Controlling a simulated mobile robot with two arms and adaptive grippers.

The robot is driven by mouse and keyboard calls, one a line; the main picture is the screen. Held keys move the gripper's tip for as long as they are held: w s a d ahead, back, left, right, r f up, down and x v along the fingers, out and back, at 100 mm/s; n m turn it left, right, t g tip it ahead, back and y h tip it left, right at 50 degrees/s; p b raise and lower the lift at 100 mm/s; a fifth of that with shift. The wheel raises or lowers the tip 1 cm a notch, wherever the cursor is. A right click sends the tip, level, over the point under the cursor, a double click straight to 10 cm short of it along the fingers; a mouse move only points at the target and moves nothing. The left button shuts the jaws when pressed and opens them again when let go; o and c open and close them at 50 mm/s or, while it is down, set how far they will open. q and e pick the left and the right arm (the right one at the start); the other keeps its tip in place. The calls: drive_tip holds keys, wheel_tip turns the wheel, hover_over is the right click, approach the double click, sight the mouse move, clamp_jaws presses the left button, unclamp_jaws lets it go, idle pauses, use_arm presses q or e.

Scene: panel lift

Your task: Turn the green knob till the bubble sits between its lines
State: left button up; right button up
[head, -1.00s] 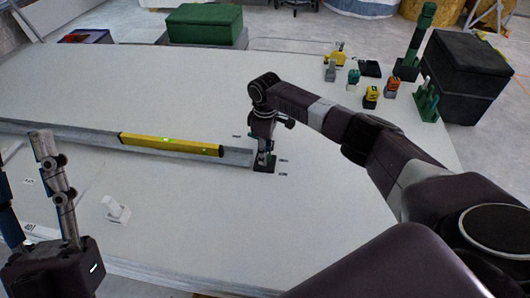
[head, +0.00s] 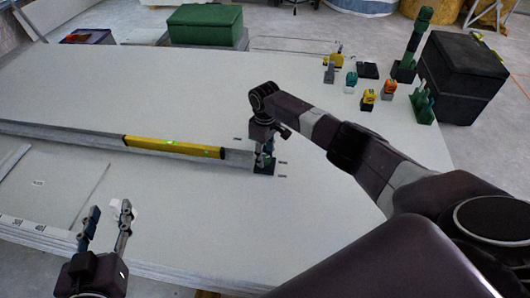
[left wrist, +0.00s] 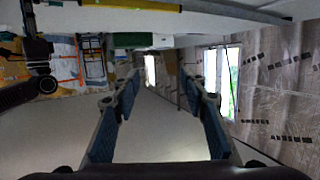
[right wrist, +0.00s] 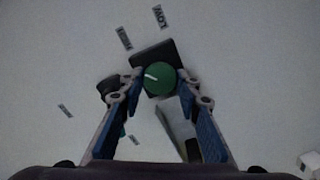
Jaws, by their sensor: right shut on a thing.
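The green knob (right wrist: 159,78) sits on a dark block (right wrist: 155,54) at the end of the grey rail (head: 60,133). My right gripper (right wrist: 162,87) is shut on the knob, one finger on each side; in the head view it (head: 265,157) reaches down to the rail's right end. The yellow level (head: 175,147) lies along the rail, with a bright green vial (head: 168,142) in its middle. The bubble and its lines are too small to tell apart. My left gripper (head: 110,212) is open and empty, over the front left of the panel.
Several small coloured things, including an orange-yellow one (head: 368,98), stand at the panel's back right, near a black bin (head: 462,80). A green case (head: 205,25) is at the back. The white panel (head: 215,215) is otherwise mostly clear.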

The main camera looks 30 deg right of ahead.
sight(265, 158)
drive_tip(key=shift+r+m+p, duration=0.1)
drive_tip(key=shift+m+p, duration=0.75)
drive_tip(key=shift+m, duration=0.05)
drive_tip(key=shift+m+p, duration=0.7)
drive_tip(key=shift+m, duration=0.4)
use_arm(q)
drive_tip(key=s+a+f+g+y, duration=0.1)
drive_tip(key=s+a+f+g, duration=0.1)
drive_tip(key=s+f+g, duration=0.3)
drive_tip(key=s+a+f+g+y, duration=0.1)
drive_tip(key=s+a+f+g, duration=0.2)
drive_tip(key=s+f, duration=0.5)
drive_tip(key=shift+s+a+f+n+g+y, duration=0.25)
drive_tip(key=shift+s+a+n+g+y, duration=0.05)
drive_tip(key=shift+s+g, duration=0.65)
use_arm(e)
drive_tip(key=o, duration=1.2)
drive_tip(key=shift+c, duration=0.2)
wheel_tip(265, 158, up, 12)
